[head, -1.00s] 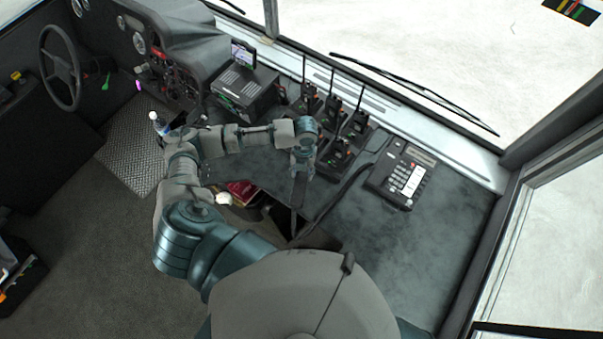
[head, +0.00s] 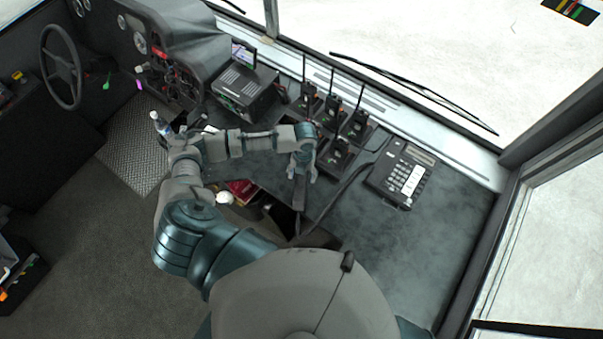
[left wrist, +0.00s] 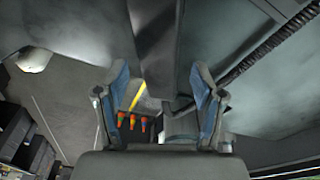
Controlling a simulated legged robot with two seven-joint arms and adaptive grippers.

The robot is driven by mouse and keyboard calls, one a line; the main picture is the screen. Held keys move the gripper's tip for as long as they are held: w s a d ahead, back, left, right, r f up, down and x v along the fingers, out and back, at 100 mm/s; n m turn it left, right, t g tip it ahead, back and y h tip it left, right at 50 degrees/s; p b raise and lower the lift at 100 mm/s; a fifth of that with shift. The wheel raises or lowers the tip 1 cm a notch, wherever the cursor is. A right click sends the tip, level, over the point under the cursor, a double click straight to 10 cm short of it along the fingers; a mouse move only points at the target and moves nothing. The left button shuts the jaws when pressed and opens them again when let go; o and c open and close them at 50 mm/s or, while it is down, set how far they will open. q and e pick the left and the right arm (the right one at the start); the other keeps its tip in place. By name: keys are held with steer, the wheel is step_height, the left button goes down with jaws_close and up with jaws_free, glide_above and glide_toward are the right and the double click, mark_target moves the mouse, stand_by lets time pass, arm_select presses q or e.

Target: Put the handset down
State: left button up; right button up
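The desk phone (head: 402,175) sits on the right part of the dark desk. A dark, narrow bar, which looks like the handset (head: 300,196), is just below my left gripper (head: 303,174), with the cord running from its lower end toward the phone. In the left wrist view a dark strip, likely the handset (left wrist: 156,40), shows beyond and between the spread fingers of my left gripper (left wrist: 163,100). The fingers appear clear of it. The coiled cord (left wrist: 275,42) crosses the upper right. I cannot tell what the handset rests on. My right gripper is not in view.
Several radios (head: 338,153) stand in chargers behind the gripper. A black box (head: 245,92) with a small screen is further left. An opening with a red item (head: 241,188) lies beside my arm.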

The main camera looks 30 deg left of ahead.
arm_select(q)
step_height(320, 180, up, 12)
steer(key=w, duration=0.1)
steer(key=shift+w+a+r+b, duration=0.25)
steer(key=shift+w+a+b, duration=0.05)
steer(key=shift+b, duration=0.1)
steer(key=shift+f, duration=0.1)
stand_by(0.5)
